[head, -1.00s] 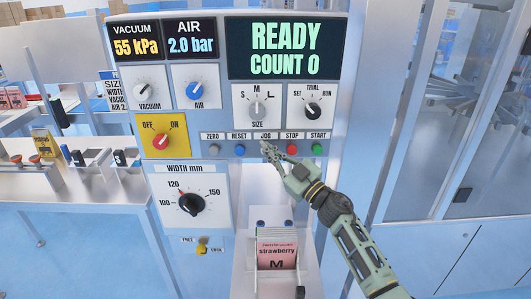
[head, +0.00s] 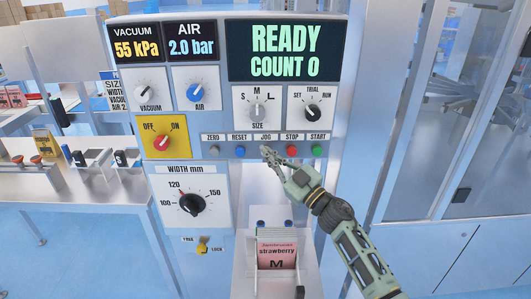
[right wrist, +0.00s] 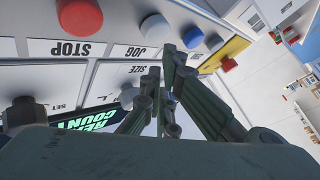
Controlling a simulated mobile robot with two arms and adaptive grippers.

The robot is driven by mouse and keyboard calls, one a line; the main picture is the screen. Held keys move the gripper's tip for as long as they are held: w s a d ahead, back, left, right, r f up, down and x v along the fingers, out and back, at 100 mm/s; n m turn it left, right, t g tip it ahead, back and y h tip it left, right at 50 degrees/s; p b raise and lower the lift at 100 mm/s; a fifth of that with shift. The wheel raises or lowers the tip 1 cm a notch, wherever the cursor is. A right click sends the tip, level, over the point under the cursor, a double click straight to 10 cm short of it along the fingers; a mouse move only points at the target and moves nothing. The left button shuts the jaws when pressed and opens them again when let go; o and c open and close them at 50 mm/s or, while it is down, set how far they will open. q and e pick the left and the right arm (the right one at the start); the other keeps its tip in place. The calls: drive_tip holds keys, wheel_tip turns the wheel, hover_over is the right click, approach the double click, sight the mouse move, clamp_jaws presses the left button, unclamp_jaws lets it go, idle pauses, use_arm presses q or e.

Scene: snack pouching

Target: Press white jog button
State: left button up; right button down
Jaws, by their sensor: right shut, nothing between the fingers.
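The white JOG button (right wrist: 155,29) shows in the right wrist view, between the red STOP button (right wrist: 79,17) and the blue RESET button (right wrist: 193,37). My right gripper (head: 267,152) is shut and empty. In the head view its fingertips lie over the JOG button's place and mostly cover it. In the right wrist view the fingertips (right wrist: 163,62) are close beside the JOG button, towards the RESET side, and look apart from it. My left gripper is not in view.
The button row also holds the grey ZERO (head: 214,151) and green START (head: 317,150) buttons. The size dial (head: 257,110) is just above. The display (head: 282,50) reads READY, COUNT 0. A strawberry pouch (head: 277,253) stands below the panel.

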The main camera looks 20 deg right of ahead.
drive_tip(key=s+p, duration=0.1)
drive_tip(key=s+a, duration=0.1)
drive_tip(key=s, duration=0.1)
drive_tip(key=s+p, duration=0.1)
drive_tip(key=s, duration=0.1)
drive_tip(key=shift+s+a+p, duration=0.25)
drive_tip(key=shift+p, duration=0.1)
idle(0.4)
